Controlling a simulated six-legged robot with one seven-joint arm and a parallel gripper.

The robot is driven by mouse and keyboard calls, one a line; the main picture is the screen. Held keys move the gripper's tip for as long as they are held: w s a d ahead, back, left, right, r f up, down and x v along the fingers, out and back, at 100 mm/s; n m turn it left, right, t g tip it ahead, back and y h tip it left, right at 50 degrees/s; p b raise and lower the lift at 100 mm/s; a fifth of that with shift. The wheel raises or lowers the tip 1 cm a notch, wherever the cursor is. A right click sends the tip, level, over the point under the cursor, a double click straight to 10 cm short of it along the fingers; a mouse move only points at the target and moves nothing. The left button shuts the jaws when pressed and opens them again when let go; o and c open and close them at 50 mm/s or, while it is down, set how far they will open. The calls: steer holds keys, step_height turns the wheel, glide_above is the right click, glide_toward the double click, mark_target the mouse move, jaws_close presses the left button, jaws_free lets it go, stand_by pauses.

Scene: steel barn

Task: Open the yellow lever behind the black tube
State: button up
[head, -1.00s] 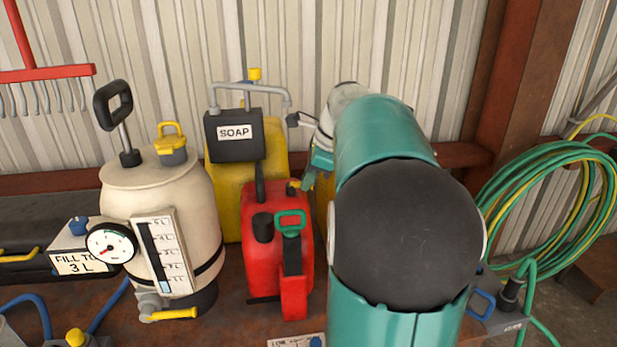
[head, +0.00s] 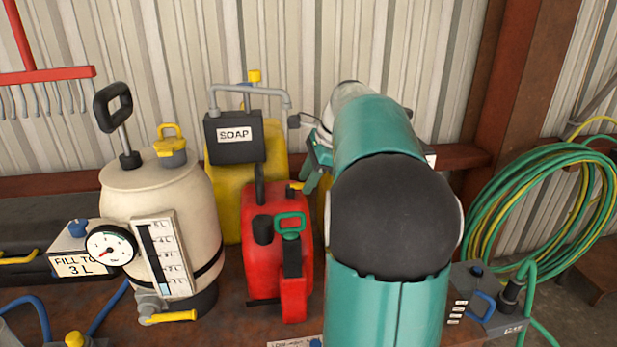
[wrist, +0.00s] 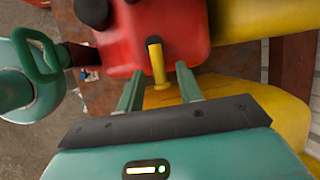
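The red can (head: 277,265) stands on the bench with a black upright tube (head: 260,182) on top. A small yellow lever (head: 295,187) sits behind and right of the tube. In the wrist view the lever (wrist: 158,65) sticks out from a dark pivot on the red body. My gripper (head: 312,179) is beside the can's upper right. In the wrist view the gripper (wrist: 159,72) is open, one finger on each side of the lever, with gaps visible. Part of the lever is hidden by my gripper in the head view.
A yellow soap container (head: 225,195) stands behind the red can. A cream tank (head: 160,220) with a gauge is to the left. A green handle (head: 289,224) rises at the can's front. A grey box (head: 485,310) and coiled hose (head: 540,210) are right.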

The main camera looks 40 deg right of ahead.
steer(key=v, duration=1.4)
steer(key=shift+a+f, duration=0.1)
